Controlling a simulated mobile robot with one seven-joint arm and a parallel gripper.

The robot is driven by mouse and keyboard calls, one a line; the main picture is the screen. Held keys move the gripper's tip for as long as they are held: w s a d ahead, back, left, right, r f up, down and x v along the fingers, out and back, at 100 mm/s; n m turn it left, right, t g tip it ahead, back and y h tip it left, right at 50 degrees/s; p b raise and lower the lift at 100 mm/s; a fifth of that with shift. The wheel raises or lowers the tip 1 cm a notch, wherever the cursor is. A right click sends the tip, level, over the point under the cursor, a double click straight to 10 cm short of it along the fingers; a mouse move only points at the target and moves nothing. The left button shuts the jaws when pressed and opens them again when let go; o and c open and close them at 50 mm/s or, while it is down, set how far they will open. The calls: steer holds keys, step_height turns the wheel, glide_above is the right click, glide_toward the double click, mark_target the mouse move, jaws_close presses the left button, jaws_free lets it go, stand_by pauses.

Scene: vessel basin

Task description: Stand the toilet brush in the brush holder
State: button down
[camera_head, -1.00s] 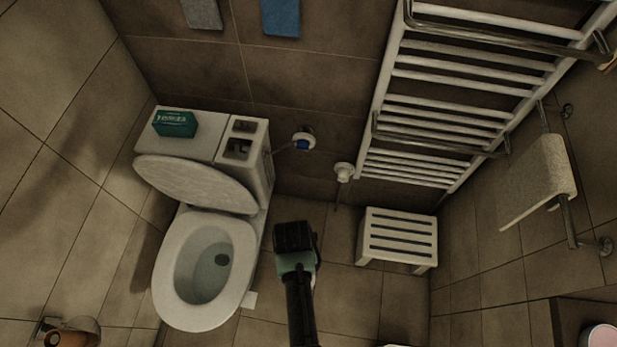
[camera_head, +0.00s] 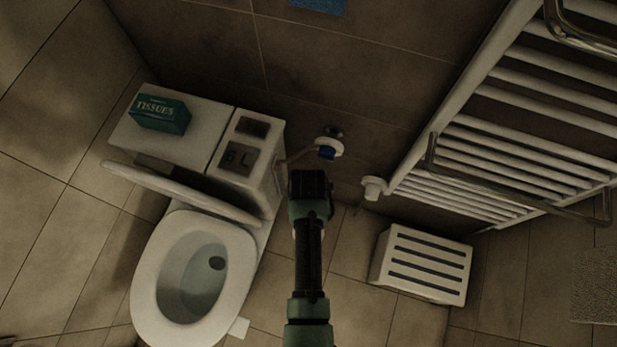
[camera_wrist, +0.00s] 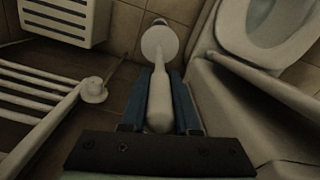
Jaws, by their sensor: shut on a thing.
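The toilet brush (camera_wrist: 159,105) shows in the wrist view as a pale handle, thick near me and narrowing away. My gripper (camera_wrist: 164,75) is shut on this handle, with a blue finger on each side. The thin end of the handle meets a round white piece (camera_wrist: 160,41) on the far side. I cannot tell whether this piece is the brush holder or part of the brush, and the bristles are hidden. In the head view my gripper (camera_head: 310,188) is right of the toilet, and its dark body hides most of the brush.
The toilet (camera_head: 150,278) stands close on the left with its lid raised, and a tissue box (camera_head: 160,113) sits on its tank. A white stool (camera_head: 422,264) and a towel radiator (camera_head: 480,150) are on the right. Pipe valves (camera_head: 328,149) stick out of the back wall.

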steer(key=shift+m, duration=0.6)
steer(key=f+b, duration=0.5)
steer(key=f, duration=0.1)
steer(key=f+b, duration=0.6)
steer(key=w+f+b, duration=0.1)
steer(key=f+b, duration=0.5)
steer(key=shift+w+f, duration=0.1)
step_height(320, 180, down, 6)
steer(key=b, duration=0.6)
steer(key=shift+b, duration=0.35)
step_height(320, 180, down, 9)
steer(key=b, duration=0.5)
steer(key=shift+f+b, duration=0.15)
steer(key=shift+b, duration=0.25)
steer(key=c, duration=0.6)
jaws_free()
step_height(320, 180, up, 13)
steer(key=p, duration=0.6)
